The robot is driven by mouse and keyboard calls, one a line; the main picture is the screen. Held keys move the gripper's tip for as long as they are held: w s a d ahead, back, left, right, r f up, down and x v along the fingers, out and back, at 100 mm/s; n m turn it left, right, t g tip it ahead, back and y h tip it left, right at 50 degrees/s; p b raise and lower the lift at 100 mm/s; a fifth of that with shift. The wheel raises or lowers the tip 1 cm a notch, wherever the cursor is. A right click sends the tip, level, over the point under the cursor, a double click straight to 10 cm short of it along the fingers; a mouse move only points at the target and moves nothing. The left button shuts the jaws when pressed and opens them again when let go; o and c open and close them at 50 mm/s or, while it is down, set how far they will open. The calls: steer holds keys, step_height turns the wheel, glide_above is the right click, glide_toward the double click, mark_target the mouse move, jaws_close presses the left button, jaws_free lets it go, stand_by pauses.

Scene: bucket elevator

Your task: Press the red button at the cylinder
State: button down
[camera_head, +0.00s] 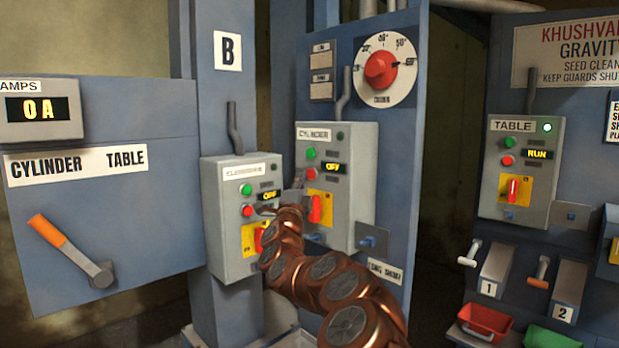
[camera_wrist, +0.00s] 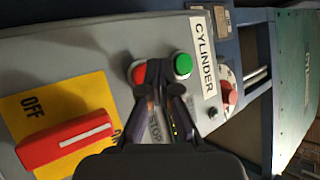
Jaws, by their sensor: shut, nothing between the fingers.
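The cylinder box (camera_head: 351,190) is a grey panel with a CYLINDER label, mounted on a blue post. Its red button (camera_head: 311,174) sits below a green button (camera_head: 311,153), and its display reads OFF. In the wrist view the panel appears turned sideways, with the red button (camera_wrist: 139,73) next to the green button (camera_wrist: 183,66). My gripper (camera_wrist: 158,68) is shut and empty, its tips in front of the panel by the red button and partly covering it. I cannot tell whether they touch. In the head view my gripper (camera_head: 292,192) is at the box's left edge.
A similar box (camera_head: 232,225) with its own green and red buttons stands close on the left. The cylinder box has a red rotary switch (camera_head: 314,209) on a yellow plate. A table box (camera_head: 521,170) reading RUN is at the right. A large dial (camera_head: 381,70) is above.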

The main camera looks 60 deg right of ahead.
steer(key=a, duration=0.2)
steer(key=w+a+b, duration=0.1)
steer(key=a, duration=0.2)
steer(key=shift+w, duration=0.2)
stand_by(0.5)
stand_by(0.7)
